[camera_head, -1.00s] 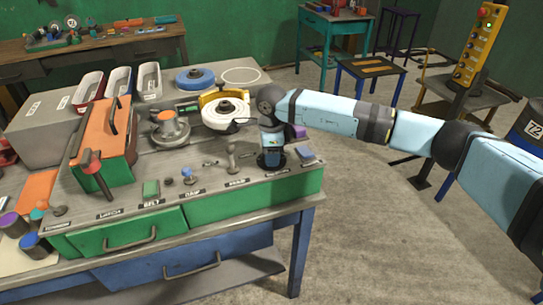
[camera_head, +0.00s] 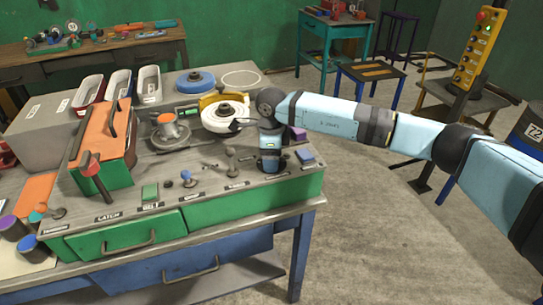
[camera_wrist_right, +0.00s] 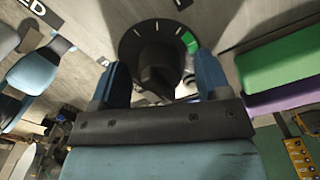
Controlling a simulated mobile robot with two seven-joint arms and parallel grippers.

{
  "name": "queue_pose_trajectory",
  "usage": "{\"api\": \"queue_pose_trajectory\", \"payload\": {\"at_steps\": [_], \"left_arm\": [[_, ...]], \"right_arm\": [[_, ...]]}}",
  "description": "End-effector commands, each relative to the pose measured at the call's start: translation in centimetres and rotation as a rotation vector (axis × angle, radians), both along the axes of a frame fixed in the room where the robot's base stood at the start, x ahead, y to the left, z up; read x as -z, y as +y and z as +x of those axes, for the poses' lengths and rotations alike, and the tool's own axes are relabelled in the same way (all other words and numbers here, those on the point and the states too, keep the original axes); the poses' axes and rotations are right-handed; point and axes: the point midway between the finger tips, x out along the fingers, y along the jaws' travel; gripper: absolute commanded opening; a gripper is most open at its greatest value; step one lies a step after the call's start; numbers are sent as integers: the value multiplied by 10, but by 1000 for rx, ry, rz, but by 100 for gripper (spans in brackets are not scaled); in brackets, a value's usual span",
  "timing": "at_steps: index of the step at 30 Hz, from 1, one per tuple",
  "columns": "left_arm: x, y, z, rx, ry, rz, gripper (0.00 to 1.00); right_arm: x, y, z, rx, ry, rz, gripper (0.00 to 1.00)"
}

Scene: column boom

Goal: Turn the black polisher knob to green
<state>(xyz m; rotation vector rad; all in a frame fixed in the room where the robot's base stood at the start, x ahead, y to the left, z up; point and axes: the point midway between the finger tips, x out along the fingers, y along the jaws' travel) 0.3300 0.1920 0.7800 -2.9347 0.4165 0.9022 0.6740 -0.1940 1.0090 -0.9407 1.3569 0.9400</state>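The black knob (camera_wrist_right: 160,72) sits on a round dark dial (camera_wrist_right: 130,45) with white tick marks and a green mark (camera_wrist_right: 189,41) at the upper right. My right gripper (camera_wrist_right: 160,85) is over it, pointing down at the console top. Its two blue fingers stand on either side of the knob, with gaps visible, so it looks open around it. The knob's pointer direction is hard to tell. In the head view my right gripper (camera_head: 270,166) hides the knob at the console's right front. My left gripper is not in view.
The console (camera_head: 225,187) carries small levers and a green button (camera_head: 150,192) left of the gripper. Behind are a white wheel (camera_head: 225,112) with yellow guard and a blue disc (camera_head: 195,81). Purple and green blocks (camera_wrist_right: 275,65) lie close right of the gripper.

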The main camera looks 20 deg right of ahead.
Motion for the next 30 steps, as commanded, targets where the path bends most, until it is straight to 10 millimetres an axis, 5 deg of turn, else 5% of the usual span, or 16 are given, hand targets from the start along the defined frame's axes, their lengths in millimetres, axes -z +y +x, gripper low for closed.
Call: {"api": "queue_pose_trajectory", "payload": {"at_steps": [11,30], "left_arm": [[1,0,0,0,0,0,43],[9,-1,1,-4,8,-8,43]], "right_arm": [[-8,0,0,-1,0,0,70],[-129,0,0,-1,-1,0,70]]}}
